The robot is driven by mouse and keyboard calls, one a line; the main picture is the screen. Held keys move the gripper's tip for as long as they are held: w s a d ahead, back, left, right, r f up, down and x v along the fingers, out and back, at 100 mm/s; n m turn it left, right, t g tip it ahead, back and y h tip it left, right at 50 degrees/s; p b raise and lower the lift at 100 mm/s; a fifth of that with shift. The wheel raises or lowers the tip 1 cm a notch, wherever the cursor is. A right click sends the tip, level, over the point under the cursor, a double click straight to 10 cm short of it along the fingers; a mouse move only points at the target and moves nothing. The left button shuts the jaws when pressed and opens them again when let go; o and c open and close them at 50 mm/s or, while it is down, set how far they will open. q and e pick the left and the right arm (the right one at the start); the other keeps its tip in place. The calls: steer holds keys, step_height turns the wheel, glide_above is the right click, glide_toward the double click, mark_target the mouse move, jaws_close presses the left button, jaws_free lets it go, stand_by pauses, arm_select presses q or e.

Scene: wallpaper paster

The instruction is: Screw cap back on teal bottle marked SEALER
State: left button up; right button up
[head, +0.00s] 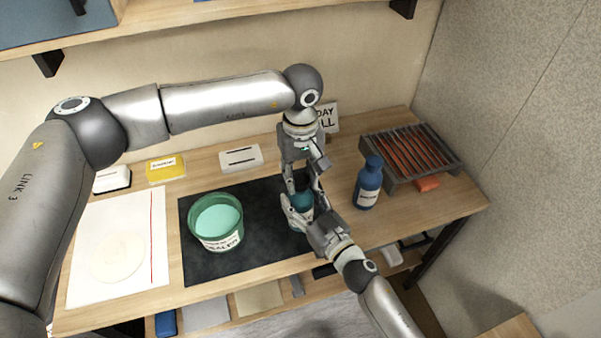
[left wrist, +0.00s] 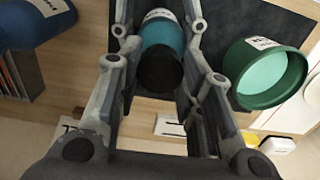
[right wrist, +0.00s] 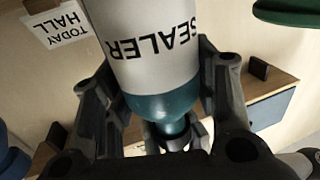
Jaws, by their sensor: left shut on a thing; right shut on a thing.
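The teal bottle (head: 302,202) stands on the dark mat (head: 255,252); its white label reads SEALER in the right wrist view (right wrist: 150,50). My right gripper (head: 300,215) is shut around the bottle's body from the front right. My left gripper (head: 302,186) comes down from above, at the bottle's top. In the left wrist view, the black cap (left wrist: 158,70) is between its fingers, in line with the teal shoulder (left wrist: 165,36). The fingers hide much of the neck, so I cannot tell how far the cap is threaded.
A green tub (head: 222,240) of teal liquid is left of the bottle. A blue bottle (head: 368,185) and a slotted rack (head: 410,150) are to the right. A card (head: 328,118) stands behind.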

arm_select(q)
steer(key=shift+f, duration=0.4)
steer(key=m, duration=0.5)
steer(key=shift+m, duration=0.4)
steer(key=m, duration=0.4)
steer(key=shift+m, duration=0.3)
steer(key=m, duration=0.3)
steer(key=o, duration=0.7)
